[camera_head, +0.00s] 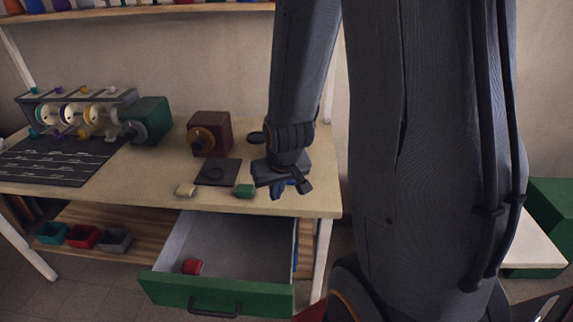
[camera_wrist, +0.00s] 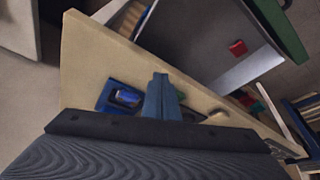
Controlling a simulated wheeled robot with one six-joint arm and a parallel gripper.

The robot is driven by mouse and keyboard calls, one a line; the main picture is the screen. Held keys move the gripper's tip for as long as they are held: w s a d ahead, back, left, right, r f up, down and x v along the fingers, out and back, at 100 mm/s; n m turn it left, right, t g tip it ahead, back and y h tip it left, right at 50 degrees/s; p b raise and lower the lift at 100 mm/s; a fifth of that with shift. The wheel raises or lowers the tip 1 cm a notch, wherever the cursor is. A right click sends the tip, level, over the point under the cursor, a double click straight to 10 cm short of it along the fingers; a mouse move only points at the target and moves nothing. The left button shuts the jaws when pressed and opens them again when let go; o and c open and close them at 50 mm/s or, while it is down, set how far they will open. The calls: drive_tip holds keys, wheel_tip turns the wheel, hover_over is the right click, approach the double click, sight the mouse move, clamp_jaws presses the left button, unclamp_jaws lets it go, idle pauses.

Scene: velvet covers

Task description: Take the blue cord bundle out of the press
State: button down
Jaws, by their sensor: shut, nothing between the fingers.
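My gripper (camera_head: 284,190) is shut and empty, pointing down above the right front part of the workbench (camera_head: 120,185). In the wrist view its fingers (camera_wrist: 161,92) are together. Just beside them in that view is a small blue piece (camera_wrist: 127,97) in a darker blue frame on the bench; it looks like the blue cord bundle in the press, but I cannot be sure. In the head view my gripper and wrist cover most of this spot, and only a grey-blue edge (camera_head: 303,160) shows behind them. I cannot tell whether the fingers touch anything.
An open drawer (camera_head: 225,238) with a red bundle (camera_head: 192,267) juts out below. A green bundle (camera_head: 245,190) and cream bundle (camera_head: 186,190) lie near the bench edge, by a dark square plate (camera_head: 217,172). A brown box (camera_head: 210,130) and green box (camera_head: 150,118) stand behind.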

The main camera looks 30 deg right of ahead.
drive_tip(key=w+d+f, duration=0.1)
drive_tip(key=d, duration=0.1)
drive_tip(key=w+d+f+t, duration=0.1)
drive_tip(key=d, duration=0.1)
drive_tip(key=w+d+f+m+t, duration=0.1)
drive_tip(key=w+d+f, duration=0.1)
drive_tip(key=d, duration=0.1)
drive_tip(key=shift+f+h, duration=0.1)
drive_tip(key=shift+h, duration=0.3)
drive_tip(key=shift+w+d+t, duration=0.2)
drive_tip(key=shift+w+t, duration=0.05)
drive_tip(key=shift+t, duration=0.05)
drive_tip(key=w+d+p, duration=0.1)
drive_tip(key=w, duration=0.2)
drive_tip(key=w+p, duration=0.1)
drive_tip(key=w, duration=0.3)
drive_tip(key=w+d+p, duration=0.1)
drive_tip(key=w+p, duration=0.1)
drive_tip(key=w, duration=0.2)
drive_tip(key=shift+w+d, duration=0.15)
drive_tip(key=shift+d, duration=0.2)
drive_tip(key=shift+f+p, duration=0.4)
drive_tip(key=shift+f, duration=0.3)
drive_tip(key=shift+f+b, duration=0.2)
drive_tip(key=shift+b, duration=0.15)
